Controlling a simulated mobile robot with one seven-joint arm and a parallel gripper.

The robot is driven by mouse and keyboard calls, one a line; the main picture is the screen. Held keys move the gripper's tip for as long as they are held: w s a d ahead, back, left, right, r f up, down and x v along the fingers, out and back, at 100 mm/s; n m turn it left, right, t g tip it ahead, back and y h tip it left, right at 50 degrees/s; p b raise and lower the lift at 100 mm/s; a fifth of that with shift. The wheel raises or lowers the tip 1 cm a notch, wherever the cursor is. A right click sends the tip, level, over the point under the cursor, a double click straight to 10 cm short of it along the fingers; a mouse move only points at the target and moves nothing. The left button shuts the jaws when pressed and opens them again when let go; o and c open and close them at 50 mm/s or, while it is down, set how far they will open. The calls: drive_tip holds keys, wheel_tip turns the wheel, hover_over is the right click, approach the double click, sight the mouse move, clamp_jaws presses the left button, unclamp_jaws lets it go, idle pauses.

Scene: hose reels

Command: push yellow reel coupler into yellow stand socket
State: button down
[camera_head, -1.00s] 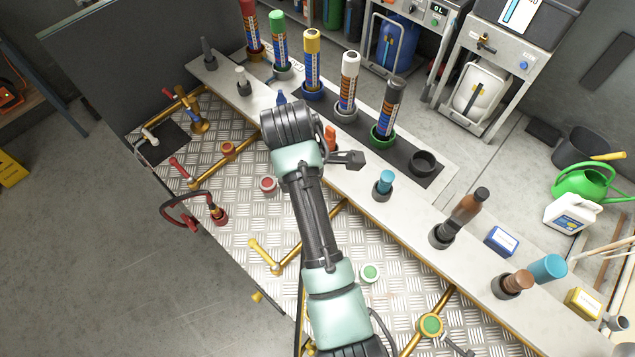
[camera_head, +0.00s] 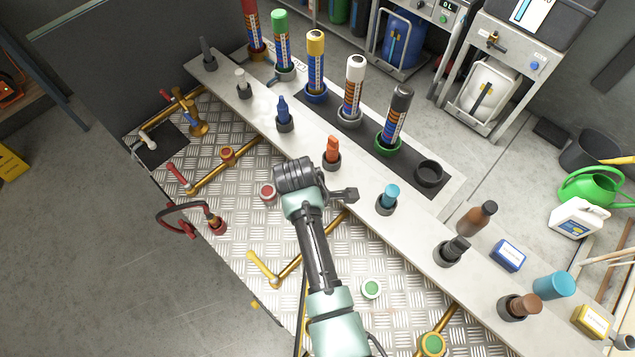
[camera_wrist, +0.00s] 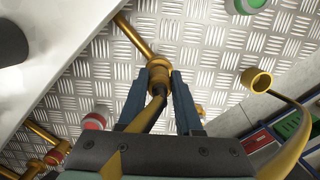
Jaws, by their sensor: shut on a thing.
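In the wrist view my gripper (camera_wrist: 160,82) has its two blue fingers on either side of a brass-yellow fitting. It is shut on the yellow reel coupler (camera_wrist: 157,88), of which a dark collar and a yellow hose running back toward the palm show. Just beyond the fingertips is the brass-yellow stand socket (camera_wrist: 159,66), at the end of a brass pipe. The coupler lies close to the socket and seems roughly in line; whether it is inside cannot be told. In the head view my arm hides fingers and coupler.
A yellow ring on a curved yellow tube (camera_wrist: 257,80) is at right in the wrist view. A grey bench (camera_head: 310,150) with several bottles in holders runs diagonally behind.

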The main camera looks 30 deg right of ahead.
drive_tip(key=shift+f, duration=0.25)
drive_tip(key=shift+f, duration=0.15)
drive_tip(key=c, duration=0.6)
unclamp_jaws()
drive_tip(key=r, duration=0.4)
drive_tip(key=a+r, duration=0.1)
drive_tip(key=r, duration=0.7)
drive_tip(key=shift+w+a+r, duration=0.15)
drive_tip(key=shift+w+a, duration=0.15)
drive_tip(key=shift+w, duration=0.1)
